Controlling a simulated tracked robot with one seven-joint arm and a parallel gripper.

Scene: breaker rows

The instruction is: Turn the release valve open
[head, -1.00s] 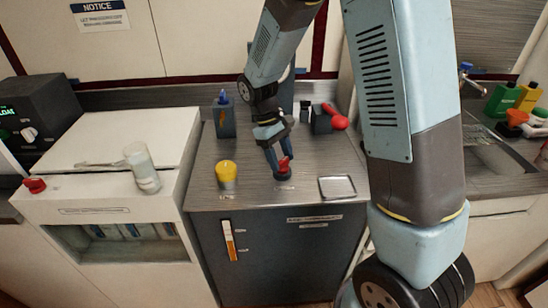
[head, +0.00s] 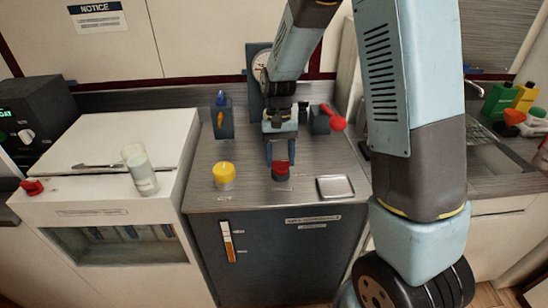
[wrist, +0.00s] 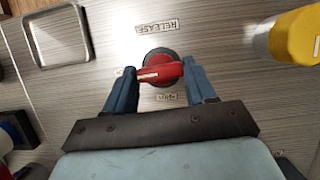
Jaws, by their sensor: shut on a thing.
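The release valve is a red knob handle on a dark round base, on the counter top in the head view (head: 281,169). It also shows in the wrist view (wrist: 162,70), beside an upside-down "RELEASE" label (wrist: 157,28). Its handle lies nearly crosswise there, with a white mark toward its left end. My gripper (head: 280,158) points down over the valve. In the wrist view, my gripper's two blue fingers (wrist: 162,82) are at the two ends of the red handle, shut on it. Smaller labels sit left of and below the knob, hard to read.
A yellow button (head: 224,174) stands left of the valve and a shallow metal tray (head: 335,187) right of it. Behind are a dark box with an orange switch (head: 221,118), a round gauge (head: 262,66) partly behind my arm, and a red-ended lever (head: 338,123).

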